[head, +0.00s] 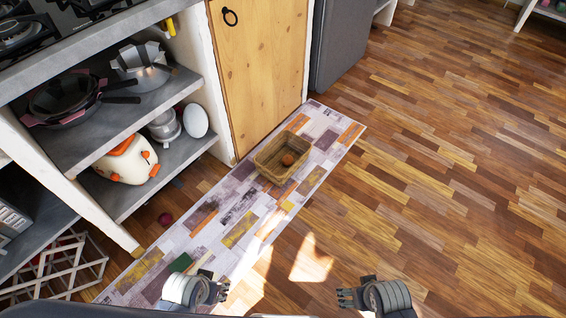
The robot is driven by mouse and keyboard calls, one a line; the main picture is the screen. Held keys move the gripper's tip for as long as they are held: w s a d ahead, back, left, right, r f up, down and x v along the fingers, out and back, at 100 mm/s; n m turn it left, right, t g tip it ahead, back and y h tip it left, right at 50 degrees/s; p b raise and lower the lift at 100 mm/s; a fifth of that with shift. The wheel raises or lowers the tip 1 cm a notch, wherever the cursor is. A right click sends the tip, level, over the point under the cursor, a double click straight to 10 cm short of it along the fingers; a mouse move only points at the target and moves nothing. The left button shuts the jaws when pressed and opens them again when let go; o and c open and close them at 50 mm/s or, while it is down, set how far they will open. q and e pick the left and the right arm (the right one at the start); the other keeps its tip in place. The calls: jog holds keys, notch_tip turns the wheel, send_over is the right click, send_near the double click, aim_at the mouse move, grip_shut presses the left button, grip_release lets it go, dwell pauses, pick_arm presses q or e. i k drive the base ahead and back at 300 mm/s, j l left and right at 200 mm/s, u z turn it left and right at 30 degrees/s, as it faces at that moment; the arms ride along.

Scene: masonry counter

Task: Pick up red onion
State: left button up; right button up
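A small round dark red-purple thing (165,219), which looks like the red onion, lies on the wood floor. It is just left of the patterned rug, in front of the lower shelf. My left gripper (221,289) is low at the bottom of the head view, over the rug's near end, apart from the onion and to its lower right. My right gripper (344,298) is at the bottom over bare floor, farther from the onion. Both grippers are small in view and their finger gaps are unclear. No object shows in either one.
A wicker basket (268,172) with a brownish-orange round item (289,159) stands on the rug (232,222). A green object (180,263) lies near the rug's close end. Shelves (120,190) with cookware and a white lattice crate (85,262) border the left. The floor at right is clear.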

aim_at(164, 218)
jog(key=j+u, duration=0.1)
jog(key=u, duration=0.35)
jog(key=i+u, duration=0.1)
jog(key=u, duration=0.35)
jog(key=i+j+u, duration=0.1)
jog(key=u, duration=0.35)
